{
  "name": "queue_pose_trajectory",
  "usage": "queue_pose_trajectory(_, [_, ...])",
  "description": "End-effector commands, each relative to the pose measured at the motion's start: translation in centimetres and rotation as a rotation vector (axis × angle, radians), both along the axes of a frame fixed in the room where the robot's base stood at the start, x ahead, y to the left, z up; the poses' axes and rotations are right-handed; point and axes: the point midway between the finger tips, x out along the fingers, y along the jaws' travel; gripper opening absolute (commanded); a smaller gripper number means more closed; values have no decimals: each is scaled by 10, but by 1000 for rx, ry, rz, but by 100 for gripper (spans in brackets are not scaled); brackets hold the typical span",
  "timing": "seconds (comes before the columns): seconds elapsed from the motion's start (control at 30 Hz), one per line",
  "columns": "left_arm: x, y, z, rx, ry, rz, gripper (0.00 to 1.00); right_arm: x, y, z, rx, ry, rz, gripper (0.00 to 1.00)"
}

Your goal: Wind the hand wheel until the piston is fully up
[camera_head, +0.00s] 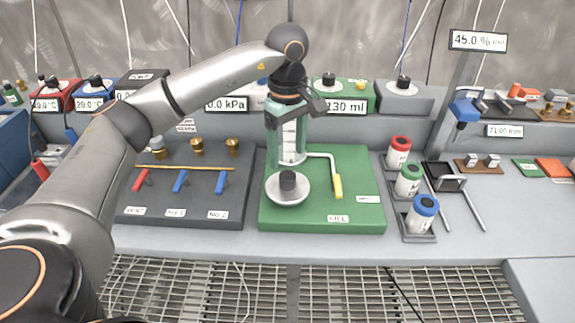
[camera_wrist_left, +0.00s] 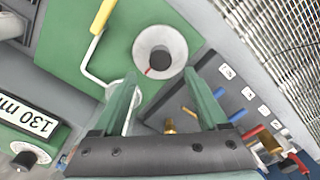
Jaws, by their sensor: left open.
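The hand wheel (camera_head: 288,190) is a pale round disc with a dark knob at its middle. It stands on the front left of the green FILL base (camera_head: 352,212). In the left wrist view the hand wheel (camera_wrist_left: 145,47) lies just beyond the fingertips, apart from them. Behind it stands a clear graduated cylinder (camera_head: 291,150), its upper part covered by my gripper; I cannot make out the piston's height. My left gripper (camera_head: 288,124) is open and empty, pointing down above and behind the wheel. It also shows in the left wrist view (camera_wrist_left: 162,88). My right gripper is out of view.
A yellow-handled lever (camera_head: 338,186) stands right of the wheel. A dark valve panel (camera_head: 240,212) with red and blue levers is on the left. Several capped canisters (camera_head: 409,179) stand on the right. A display (camera_wrist_left: 35,118) reads 130 ml.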

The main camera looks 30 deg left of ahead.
Motion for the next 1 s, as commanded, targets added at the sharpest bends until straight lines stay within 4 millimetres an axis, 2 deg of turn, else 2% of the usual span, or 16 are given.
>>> queue_pose_trajectory(0.03, [1,0,13,-2,-4,0,76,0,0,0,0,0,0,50])
queue_pose_trajectory(0.1, [1,0,27,-1,-3,1,76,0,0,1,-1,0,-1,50])
queue_pose_trajectory(0.33, [0,0,55,-1,-1,0,76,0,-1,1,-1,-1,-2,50])
queue_pose_trajectory(1.0, [0,0,59,0,1,0,76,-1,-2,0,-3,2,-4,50])
